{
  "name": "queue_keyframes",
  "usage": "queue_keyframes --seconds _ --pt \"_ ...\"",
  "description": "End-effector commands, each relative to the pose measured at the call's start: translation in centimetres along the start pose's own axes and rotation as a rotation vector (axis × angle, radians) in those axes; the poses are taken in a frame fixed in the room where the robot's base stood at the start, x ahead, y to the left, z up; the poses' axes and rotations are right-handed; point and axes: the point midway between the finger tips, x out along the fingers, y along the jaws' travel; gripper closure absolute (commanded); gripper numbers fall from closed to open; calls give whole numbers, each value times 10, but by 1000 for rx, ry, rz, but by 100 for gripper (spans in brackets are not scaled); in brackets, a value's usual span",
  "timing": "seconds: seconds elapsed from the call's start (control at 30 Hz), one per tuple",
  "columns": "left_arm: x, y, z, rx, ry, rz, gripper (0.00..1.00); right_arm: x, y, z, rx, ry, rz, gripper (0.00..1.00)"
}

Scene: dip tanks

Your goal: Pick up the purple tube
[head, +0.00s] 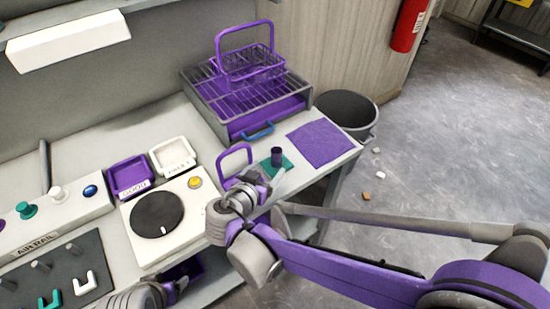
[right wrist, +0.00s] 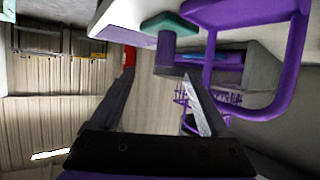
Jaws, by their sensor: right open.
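The dark purple tube (head: 277,157) stands upright on a small green pad (head: 289,164) near the bench's right end. In the right wrist view, which is turned, the tube (right wrist: 178,52) projects from the green pad (right wrist: 170,22). My right gripper (head: 272,178) is open, just on the near side of the tube. In the right wrist view its fingers point towards the tube.
A purple loop handle (head: 235,158) stands close left of the right gripper; its lower part is hidden. Behind are a rack (head: 215,100) with a purple wire basket (head: 247,68), and a purple mat (head: 320,142). A grey bin (head: 347,112) stands beyond the bench's right end.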

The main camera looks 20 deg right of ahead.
Motion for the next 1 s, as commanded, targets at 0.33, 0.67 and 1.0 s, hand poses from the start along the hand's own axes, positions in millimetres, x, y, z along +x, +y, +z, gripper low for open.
queue_keyframes --seconds 0.33,0.67,1.0 --pt "1 0 1 0 -1 0 26 46 -7 -4 25 29 -2 21" --pt "0 0 0 0 0 0 26 80 -10 -5 26 28 -2 21" --pt "0 0 0 0 0 0 26 107 -11 -5 24 28 -5 21"
